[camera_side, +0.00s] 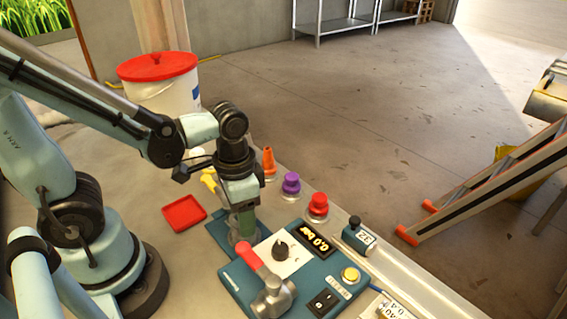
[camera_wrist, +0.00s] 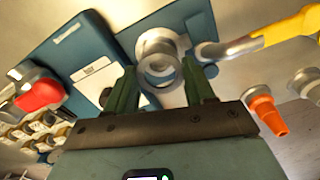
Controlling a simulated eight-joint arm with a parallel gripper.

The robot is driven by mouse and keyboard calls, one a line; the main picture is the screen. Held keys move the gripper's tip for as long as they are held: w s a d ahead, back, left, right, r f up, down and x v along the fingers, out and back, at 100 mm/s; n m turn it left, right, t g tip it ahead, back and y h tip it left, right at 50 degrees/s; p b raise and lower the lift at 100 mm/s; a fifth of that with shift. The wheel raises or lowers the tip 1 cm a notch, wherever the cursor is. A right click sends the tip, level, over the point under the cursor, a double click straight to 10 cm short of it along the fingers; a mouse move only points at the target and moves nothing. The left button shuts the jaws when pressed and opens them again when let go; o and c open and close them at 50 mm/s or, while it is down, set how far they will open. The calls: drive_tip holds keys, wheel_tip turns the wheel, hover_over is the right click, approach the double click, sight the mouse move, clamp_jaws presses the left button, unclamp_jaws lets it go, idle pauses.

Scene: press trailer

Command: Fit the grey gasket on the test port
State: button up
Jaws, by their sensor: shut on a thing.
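My gripper (camera_side: 243,222) points down over the back left part of the blue press base in the side view. In the wrist view its two green fingers (camera_wrist: 160,88) are closed on a grey ring, which looks like the gasket (camera_wrist: 160,74). The ring lies at the near end of a round metal fitting, which looks like the test port (camera_wrist: 155,42). They overlap in this view, and I cannot tell whether the ring is seated or just above it. In the side view the fingers hide the ring and most of the port.
A yellow-handled metal lever (camera_wrist: 285,32) stands close beside the port. The red-handled press lever (camera_side: 254,260) is in front of my gripper. A red tray (camera_side: 184,213) lies left. Orange (camera_side: 268,165), purple (camera_side: 291,186) and red (camera_side: 318,206) pieces line the back edge.

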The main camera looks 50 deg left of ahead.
drive_tip(key=shift+f, duration=0.8)
drive_tip(key=shift+f, duration=0.25)
idle(0.8)
drive_tip(key=shift+r, duration=0.85)
idle(2.5)
drive_tip(key=shift+f, duration=0.8)
idle(0.8)
drive_tip(key=o, duration=0.4)
